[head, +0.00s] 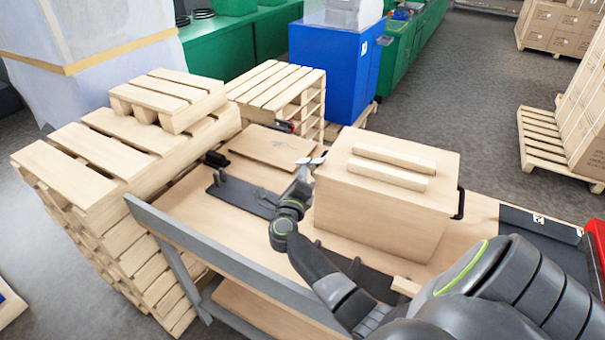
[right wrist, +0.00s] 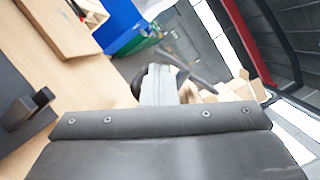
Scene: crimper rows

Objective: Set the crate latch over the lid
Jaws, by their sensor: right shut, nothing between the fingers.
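A closed wooden crate (head: 365,218) stands on the wooden workbench. Its lid (head: 370,150) carries two wooden battens. A black fitting (head: 460,203) sits on the crate's right side near the top; I cannot tell whether it is the latch or how it is set. The crate's far side is hidden. My left gripper is not in view.
A dark plate (head: 238,193) with upright black brackets lies left of the crate; one bracket shows in the wrist view (right wrist: 28,108). A flat wooden panel (head: 272,148) lies behind it. Stacked pallets (head: 120,150) stand left of the bench, a blue cabinet (head: 330,70) behind.

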